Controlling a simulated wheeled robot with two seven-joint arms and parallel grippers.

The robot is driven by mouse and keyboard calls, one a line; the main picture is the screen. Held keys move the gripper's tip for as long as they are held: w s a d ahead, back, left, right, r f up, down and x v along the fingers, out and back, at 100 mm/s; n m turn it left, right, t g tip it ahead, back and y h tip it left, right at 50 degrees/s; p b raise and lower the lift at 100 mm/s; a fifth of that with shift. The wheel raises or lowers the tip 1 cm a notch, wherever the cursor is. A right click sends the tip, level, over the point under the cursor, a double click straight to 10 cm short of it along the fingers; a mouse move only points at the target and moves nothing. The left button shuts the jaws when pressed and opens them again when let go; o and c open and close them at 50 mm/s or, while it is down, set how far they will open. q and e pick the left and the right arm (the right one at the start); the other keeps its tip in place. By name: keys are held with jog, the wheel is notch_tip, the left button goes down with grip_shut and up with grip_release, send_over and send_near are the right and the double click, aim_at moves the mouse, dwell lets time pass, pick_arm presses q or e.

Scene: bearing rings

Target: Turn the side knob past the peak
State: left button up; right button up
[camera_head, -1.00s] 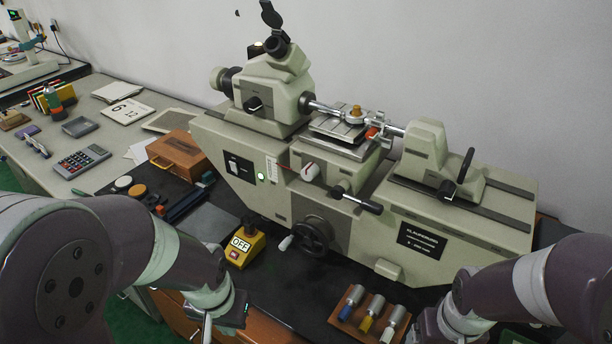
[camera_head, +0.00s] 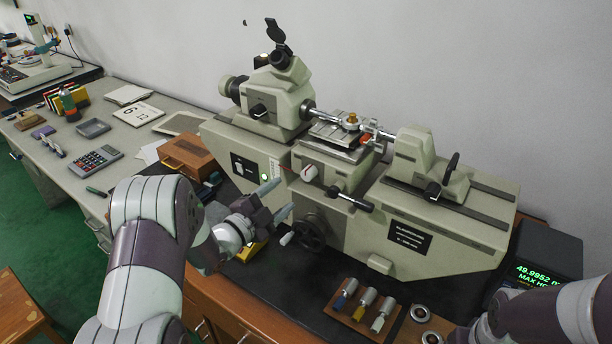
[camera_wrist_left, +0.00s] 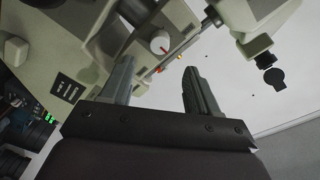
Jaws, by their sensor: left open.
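A white round knob (camera_head: 309,173) with a red mark sits on the front of the grey-green measuring machine (camera_head: 440,255), below its stage. In the left wrist view the white knob (camera_wrist_left: 160,42) shows beyond and between the fingertips. My left gripper (camera_head: 280,197) is open and empty, its fingers pointing at the machine front, left of and lower than the knob and apart from it. The left wrist view shows both fingers (camera_wrist_left: 159,66) spread. A black-handled lever (camera_head: 352,202) and a dark handwheel (camera_head: 312,231) are nearby. My right gripper is out of view; only the arm shows.
A rack with several coloured-end cylinders (camera_head: 362,308) and metal rings (camera_head: 420,314) lie in front of the machine. A display (camera_head: 540,270) with green digits stands at the right. The yellow switch box (camera_head: 248,250) is partly hidden by my left gripper. A wooden box (camera_head: 187,155) stands left.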

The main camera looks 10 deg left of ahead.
aim_at(306, 177)
pick_arm(q)
jog(key=p+x, duration=0.2)
jog(key=x, duration=0.7)
jog(key=shift+w+d, duration=0.15)
jog(key=shift+d, duration=0.05)
jog(key=shift+r, duration=0.1)
jog(key=c, duration=1)
